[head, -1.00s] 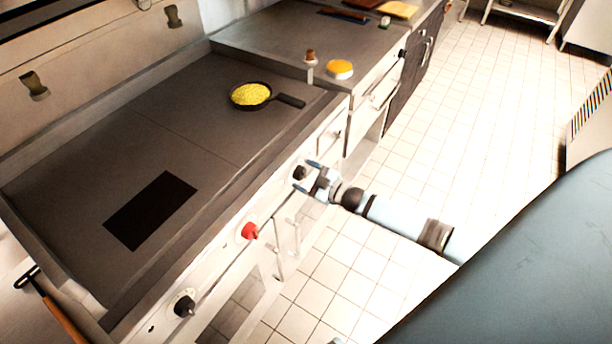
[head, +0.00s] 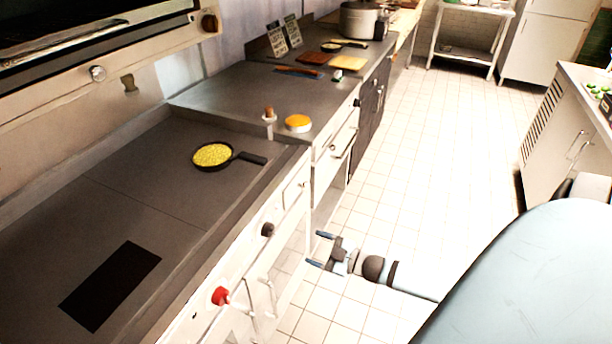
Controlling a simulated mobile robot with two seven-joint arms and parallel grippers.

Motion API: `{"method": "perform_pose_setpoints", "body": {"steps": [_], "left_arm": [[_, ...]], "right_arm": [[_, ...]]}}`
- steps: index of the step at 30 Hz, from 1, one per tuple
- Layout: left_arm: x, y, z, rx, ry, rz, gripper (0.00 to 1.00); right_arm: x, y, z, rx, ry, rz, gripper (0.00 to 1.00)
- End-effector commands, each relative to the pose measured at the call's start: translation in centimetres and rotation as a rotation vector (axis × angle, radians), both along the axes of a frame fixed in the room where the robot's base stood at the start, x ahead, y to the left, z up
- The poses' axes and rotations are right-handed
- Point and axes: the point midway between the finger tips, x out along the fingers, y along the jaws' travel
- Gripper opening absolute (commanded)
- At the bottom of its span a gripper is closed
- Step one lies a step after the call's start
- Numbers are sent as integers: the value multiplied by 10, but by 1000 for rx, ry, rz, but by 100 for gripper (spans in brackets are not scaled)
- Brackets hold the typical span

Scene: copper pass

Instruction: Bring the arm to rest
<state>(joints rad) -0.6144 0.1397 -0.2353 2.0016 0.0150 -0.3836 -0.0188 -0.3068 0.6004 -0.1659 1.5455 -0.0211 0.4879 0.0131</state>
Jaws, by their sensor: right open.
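My right gripper (head: 322,250) is open and empty. It is in the lower middle of the head view, over the tiled floor and to the right of the stove front. Its fingers point left toward the cabinet fronts, and I see no contact with them. My right forearm comes in from the lower right, partly hidden behind a large pale blue part of mine. My left gripper is not in view.
A pan (head: 212,156) of yellow food sits on the griddle (head: 150,190). Red (head: 221,296) and black (head: 267,229) knobs are on the stove front. A yellow-topped round container (head: 298,123) stands on the counter (head: 235,95). The tiled floor (head: 440,130) is clear.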

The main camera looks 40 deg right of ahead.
Motion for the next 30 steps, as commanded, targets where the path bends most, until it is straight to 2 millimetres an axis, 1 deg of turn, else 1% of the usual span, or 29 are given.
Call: {"method": "perform_pose_setpoints", "body": {"steps": [17, 20, 23, 24, 26, 27, 30], "left_arm": [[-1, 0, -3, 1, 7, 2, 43], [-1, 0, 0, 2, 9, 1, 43], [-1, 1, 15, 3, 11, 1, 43], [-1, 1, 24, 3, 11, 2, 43], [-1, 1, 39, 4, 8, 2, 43], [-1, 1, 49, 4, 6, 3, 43], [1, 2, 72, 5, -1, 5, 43]], "right_arm": [[-2, -1, 0, 0, -1, 0, 73], [-6, 7, 1, 10, 15, -7, 73], [-21, 40, 5, 52, 91, -40, 73], [-32, 59, 7, 76, 141, -62, 73], [-50, 92, 14, 117, 230, -99, 73], [-63, 114, 20, 145, 294, -126, 73], [-94, 161, 37, 207, 449, -182, 73]]}}
